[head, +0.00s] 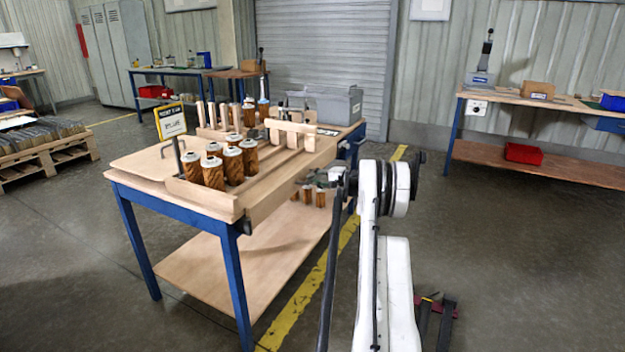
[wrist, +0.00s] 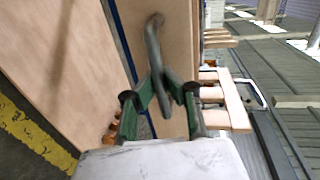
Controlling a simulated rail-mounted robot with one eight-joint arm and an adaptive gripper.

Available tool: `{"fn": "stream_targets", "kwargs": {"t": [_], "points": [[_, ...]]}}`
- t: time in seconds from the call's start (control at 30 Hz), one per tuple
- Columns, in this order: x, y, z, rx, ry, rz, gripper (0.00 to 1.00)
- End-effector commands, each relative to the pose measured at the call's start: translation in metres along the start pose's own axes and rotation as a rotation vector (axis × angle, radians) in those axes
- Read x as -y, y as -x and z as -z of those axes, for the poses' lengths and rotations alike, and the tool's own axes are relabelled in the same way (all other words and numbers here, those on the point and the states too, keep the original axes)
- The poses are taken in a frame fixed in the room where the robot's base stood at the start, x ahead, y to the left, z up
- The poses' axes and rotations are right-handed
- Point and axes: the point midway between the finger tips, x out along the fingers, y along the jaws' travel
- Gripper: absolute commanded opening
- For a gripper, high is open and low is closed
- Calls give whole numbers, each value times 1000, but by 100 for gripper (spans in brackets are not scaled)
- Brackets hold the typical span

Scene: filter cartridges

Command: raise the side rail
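The side rail (head: 290,185) is a long pale wooden board along the right edge of the blue-legged table. Its top edge runs near the height of the tabletop. In the wrist view the rail (wrist: 176,30) carries a bent grey bar handle (wrist: 154,48). My gripper (head: 325,181) is at the far part of the rail, on its outer side. In the wrist view the green fingers of my gripper (wrist: 163,85) converge on the handle from both sides and look closed around it. The exact contact is partly hidden by the fingers.
Several brown filter cartridges (head: 213,172) with white caps stand on the tabletop behind the rail. A yellow sign (head: 171,121), wooden racks and a grey box (head: 338,105) are also on the table. A lower shelf (head: 250,262) lies below. The floor to the right is open.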

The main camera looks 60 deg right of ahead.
Motion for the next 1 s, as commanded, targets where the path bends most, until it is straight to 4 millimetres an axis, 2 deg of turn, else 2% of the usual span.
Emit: {"fn": "stream_targets", "kwargs": {"t": [0.13,0.33,0.63,0.87,1.0], "points": [[13,3,0,0,0,0,0],[48,10,0,0,0,1,0],[53,11,0,-1,-1,4,0],[53,11,0,-1,-1,3,30],[52,11,0,-1,-1,2,30]]}}
